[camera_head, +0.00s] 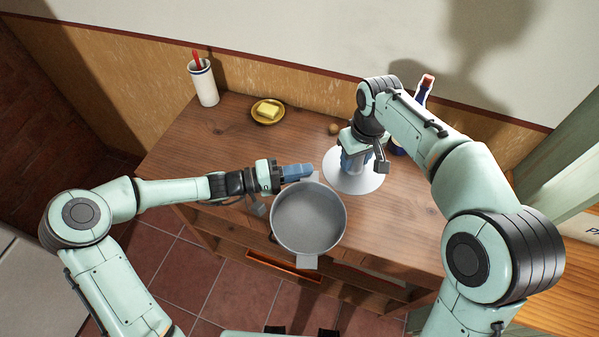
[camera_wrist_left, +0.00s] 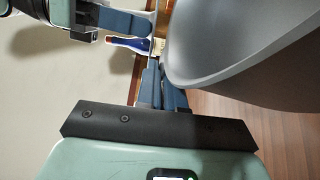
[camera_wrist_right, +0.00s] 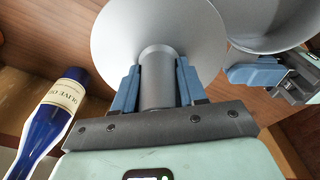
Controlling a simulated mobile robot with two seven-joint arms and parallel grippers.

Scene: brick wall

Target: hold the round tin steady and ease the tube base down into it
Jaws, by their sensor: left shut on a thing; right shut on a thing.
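The round tin (camera_head: 309,218) is a grey open pan with square tabs on its rim, seen over the table's front edge. My left gripper (camera_head: 300,173) is shut on its far tab. The left wrist view shows the tin's outer wall (camera_wrist_left: 235,65) beside the left fingers (camera_wrist_left: 160,87). The tube base (camera_head: 367,184) is a pale round disc with a short tube. My right gripper (camera_head: 353,160) is shut around the tube, shown in the right wrist view between the fingers (camera_wrist_right: 157,85). The disc is right of the tin, outside its opening. Its height over the table is unclear.
A white cup with a red item (camera_head: 204,84), a yellow dish with butter (camera_head: 268,111) and a small brown ball (camera_head: 334,129) stand along the back of the wooden table (camera_head: 225,145). A blue bottle (camera_wrist_right: 52,112) stands behind my right gripper. The table's left side is mostly clear.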

